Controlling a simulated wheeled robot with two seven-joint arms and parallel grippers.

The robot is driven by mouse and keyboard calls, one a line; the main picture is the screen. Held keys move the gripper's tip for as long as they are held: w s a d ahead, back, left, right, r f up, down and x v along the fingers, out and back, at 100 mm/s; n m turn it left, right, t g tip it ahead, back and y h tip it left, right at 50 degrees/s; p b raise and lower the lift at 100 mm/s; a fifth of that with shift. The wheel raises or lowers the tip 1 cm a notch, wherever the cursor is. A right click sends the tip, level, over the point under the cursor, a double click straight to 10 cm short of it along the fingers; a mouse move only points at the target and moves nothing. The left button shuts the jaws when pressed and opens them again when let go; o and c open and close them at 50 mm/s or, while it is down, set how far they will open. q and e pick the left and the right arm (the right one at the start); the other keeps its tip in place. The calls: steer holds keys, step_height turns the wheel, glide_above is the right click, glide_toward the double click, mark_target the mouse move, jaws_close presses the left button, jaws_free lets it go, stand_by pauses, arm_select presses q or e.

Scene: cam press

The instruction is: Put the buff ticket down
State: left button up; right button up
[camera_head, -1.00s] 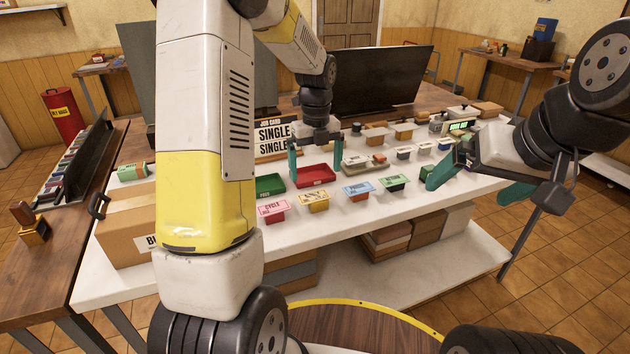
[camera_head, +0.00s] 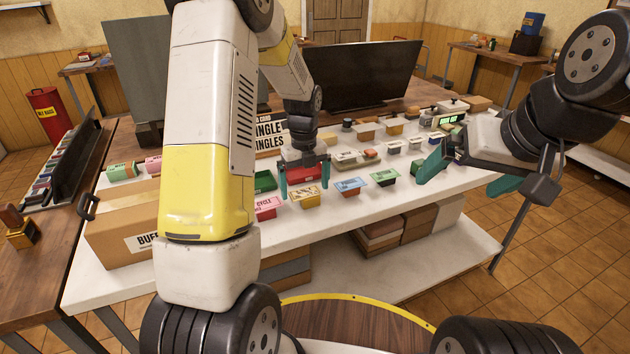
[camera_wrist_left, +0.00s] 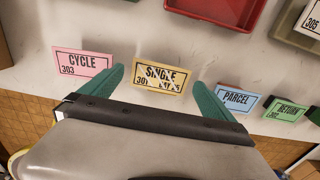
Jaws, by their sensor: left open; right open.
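The buff ticket (camera_head: 305,195), marked SINGLE, sits on its small holder in the front row on the white table. It also shows in the left wrist view (camera_wrist_left: 158,76), between a pink CYCLE ticket (camera_wrist_left: 83,64) and a blue PARCEL ticket (camera_wrist_left: 238,98). My left gripper (camera_head: 305,178) is open and empty, its teal fingers just behind and above the buff ticket. In the left wrist view its fingertips (camera_wrist_left: 157,82) appear on either side of the ticket; contact is not visible. My right gripper (camera_head: 468,175) is open and empty, held at the table's right side.
A red tray (camera_wrist_left: 232,17) lies behind the buff ticket, with a green tray (camera_head: 265,181) to its left. A green RETURN ticket (camera_head: 383,176) stands further right. A job card (camera_head: 272,131) reading SINGLE stands behind my left gripper. A cardboard box (camera_head: 118,225) is at left.

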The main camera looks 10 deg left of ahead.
arm_select(q)
steer(key=shift+f, duration=0.25)
steer(key=shift+c, duration=0.4)
steer(key=c, duration=1.2)
steer(key=shift+r, duration=0.15)
